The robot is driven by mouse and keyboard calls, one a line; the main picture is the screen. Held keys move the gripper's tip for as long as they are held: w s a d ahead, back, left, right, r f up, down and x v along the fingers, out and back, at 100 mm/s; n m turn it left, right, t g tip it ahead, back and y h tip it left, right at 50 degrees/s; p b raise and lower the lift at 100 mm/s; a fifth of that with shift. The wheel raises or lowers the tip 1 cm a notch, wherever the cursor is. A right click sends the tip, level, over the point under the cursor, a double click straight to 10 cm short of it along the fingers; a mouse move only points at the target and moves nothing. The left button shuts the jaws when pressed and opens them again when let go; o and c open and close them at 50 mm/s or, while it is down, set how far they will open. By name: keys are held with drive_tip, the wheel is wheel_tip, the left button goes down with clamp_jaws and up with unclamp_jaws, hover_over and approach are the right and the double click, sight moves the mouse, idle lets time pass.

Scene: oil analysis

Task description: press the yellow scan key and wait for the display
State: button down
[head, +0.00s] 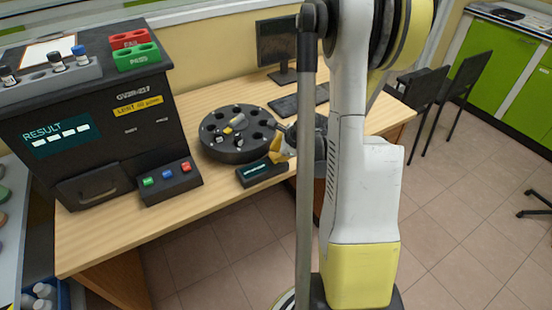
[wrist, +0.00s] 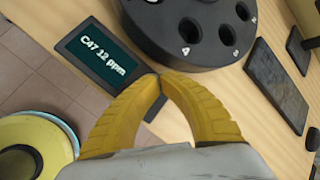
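A small black reader (head: 262,172) lies on the wooden desk in front of the black round carousel (head: 212,146). In the wrist view its display (wrist: 97,56) reads "C47 12 ppm". My gripper (head: 277,150) has its yellow fingers together, and nothing shows between them. In the wrist view the fingertips (wrist: 160,82) overlap the reader's end beside the display. I cannot tell whether they touch it. No yellow scan key is visible; that end of the reader is partly hidden behind the fingers. The carousel (wrist: 190,50) is just beyond the fingertips, with numbered holes.
The black analyser (head: 105,140) stands at left, its screen reading "RESULT" with dashes. A button box (head: 168,182) with green, blue and red buttons sits before it. Red FAIL (head: 130,38) and green PASS (head: 136,57) racks stand on top. A keyboard (head: 298,101) and monitor are behind the carousel.

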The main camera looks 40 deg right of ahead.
drive_tip(key=shift+f, duration=0.2)
drive_tip(key=shift+r, duration=0.1)
drive_tip(key=shift+r+p, duration=0.55)
drive_tip(key=shift+r, duration=0.35)
wheel_tip(320, 180, up, 5)
drive_tip(key=p, duration=0.3)
drive_tip(key=shift+p, duration=0.35)
idle(0.6)
